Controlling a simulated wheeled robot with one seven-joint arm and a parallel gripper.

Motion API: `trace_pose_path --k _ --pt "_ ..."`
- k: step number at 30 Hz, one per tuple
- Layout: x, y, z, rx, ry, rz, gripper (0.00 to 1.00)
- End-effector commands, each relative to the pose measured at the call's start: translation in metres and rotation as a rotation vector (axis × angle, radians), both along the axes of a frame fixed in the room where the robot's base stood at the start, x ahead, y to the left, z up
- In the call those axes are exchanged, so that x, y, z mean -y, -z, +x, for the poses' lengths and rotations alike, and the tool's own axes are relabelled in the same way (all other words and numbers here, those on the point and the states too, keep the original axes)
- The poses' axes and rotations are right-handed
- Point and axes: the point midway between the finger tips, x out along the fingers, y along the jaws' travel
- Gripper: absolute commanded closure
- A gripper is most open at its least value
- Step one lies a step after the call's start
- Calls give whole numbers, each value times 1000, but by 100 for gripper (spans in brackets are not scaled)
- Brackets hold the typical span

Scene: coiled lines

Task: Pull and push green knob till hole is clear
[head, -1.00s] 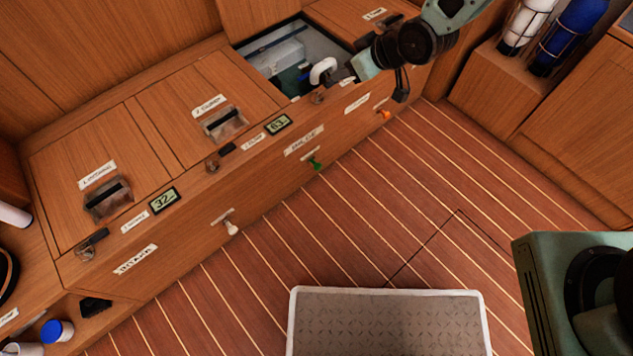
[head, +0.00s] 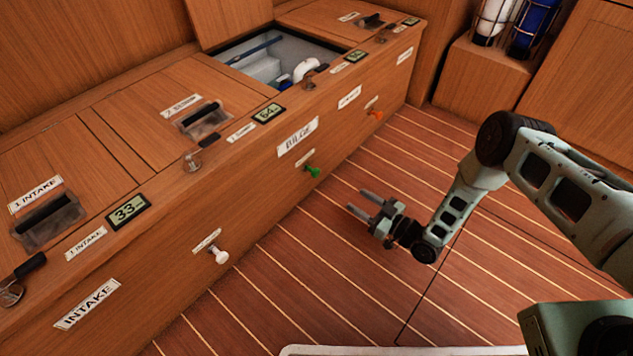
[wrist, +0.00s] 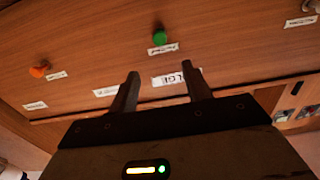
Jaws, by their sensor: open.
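The green knob (head: 312,171) sticks out of the wooden bench front below the BILGE label (head: 298,136). In the wrist view the green knob (wrist: 159,37) shows beyond the fingertips, near the top middle. My gripper (head: 360,202) is open and empty, to the right of the knob and apart from it, with its fingers pointing toward the bench. The gripper also shows in the wrist view (wrist: 160,78) with its two fingers spread. I cannot make out the hole in these frames.
A white knob (head: 217,254) and an orange knob (head: 376,114) stick out of the same front. An open hatch (head: 285,62) shows white pipework inside. The bench top carries small displays (head: 128,211). The striped floor (head: 310,260) before the bench is clear.

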Motion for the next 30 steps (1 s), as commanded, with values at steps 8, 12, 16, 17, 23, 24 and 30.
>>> trace_pose_path --k 8,12,16,17,23,24,30 --pt "-35 2 27 3 -3 1 51" --pt "-58 3 46 4 -2 0 51" --pt "-80 3 62 2 -2 0 51" --pt "-85 3 66 3 -2 0 51" --pt "-114 2 89 1 -1 0 51" --pt "-119 2 92 1 -2 -1 51" --pt "-133 0 104 1 0 -1 51"
